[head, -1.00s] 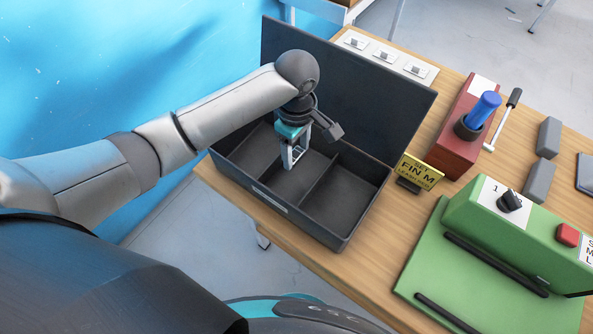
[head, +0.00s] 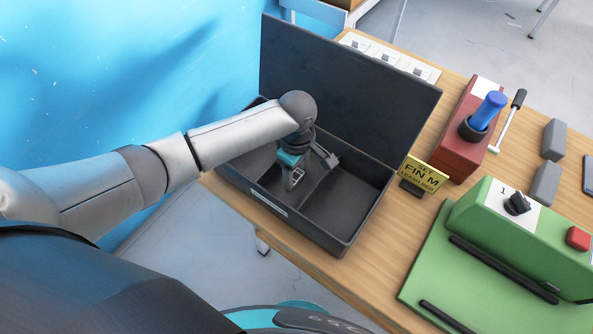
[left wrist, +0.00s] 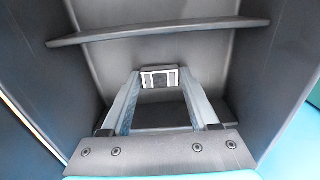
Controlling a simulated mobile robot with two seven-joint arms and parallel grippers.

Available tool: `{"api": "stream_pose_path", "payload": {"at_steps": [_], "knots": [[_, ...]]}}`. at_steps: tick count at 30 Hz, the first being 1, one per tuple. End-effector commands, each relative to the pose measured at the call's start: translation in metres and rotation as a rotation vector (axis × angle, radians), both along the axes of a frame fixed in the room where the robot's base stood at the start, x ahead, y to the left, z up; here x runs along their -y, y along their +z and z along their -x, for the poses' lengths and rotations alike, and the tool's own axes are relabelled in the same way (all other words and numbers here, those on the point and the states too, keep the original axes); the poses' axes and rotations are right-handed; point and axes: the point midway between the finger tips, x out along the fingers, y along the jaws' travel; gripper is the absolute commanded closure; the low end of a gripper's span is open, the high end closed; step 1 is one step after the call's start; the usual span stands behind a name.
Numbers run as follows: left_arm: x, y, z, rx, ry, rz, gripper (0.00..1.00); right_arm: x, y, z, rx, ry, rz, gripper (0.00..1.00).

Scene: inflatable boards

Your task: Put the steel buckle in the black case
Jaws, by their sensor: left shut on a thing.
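The black case (head: 344,246) stands open on the wooden table, its lid raised at the back and its inside split by dividers. My left gripper (head: 292,184) reaches down into the case, inside its walls and left of the right-hand compartment. In the left wrist view its two fingers are shut on the steel buckle (left wrist: 159,78), a small pale metal piece with dark slots, held at the fingertips. A divider (left wrist: 160,33) crosses beyond it. I cannot tell whether the buckle touches the case floor. The buckle is too small to make out in the head view. My right gripper is not in view.
A yellow sign (head: 424,174) stands close to the case's right side. A white strip (head: 425,72) lies behind the lid, partly hidden.

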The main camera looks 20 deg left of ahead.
Motion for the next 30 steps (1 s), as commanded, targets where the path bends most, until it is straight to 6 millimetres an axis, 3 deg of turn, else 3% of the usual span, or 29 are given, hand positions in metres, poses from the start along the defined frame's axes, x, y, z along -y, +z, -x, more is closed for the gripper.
{"api": "stream_pose_path", "payload": {"at_steps": [1, 9, 19, 23, 30], "knots": [[0.000, -0.002, 0.001, -0.001, 0.001, 0.001, 0.38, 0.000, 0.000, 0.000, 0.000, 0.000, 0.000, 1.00], [0.000, -0.001, 0.000, -0.001, 0.000, 0.000, 0.09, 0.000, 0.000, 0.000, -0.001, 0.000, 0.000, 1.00], [0.000, 0.004, 0.000, 0.001, -0.002, -0.001, 0.09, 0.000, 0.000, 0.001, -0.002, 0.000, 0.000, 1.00], [0.001, 0.025, 0.000, 0.001, -0.002, 0.001, 0.09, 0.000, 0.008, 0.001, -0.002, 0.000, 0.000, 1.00], [0.001, 0.079, -0.001, 0.002, 0.000, 0.002, 0.09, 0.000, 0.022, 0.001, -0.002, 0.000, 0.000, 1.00]]}}
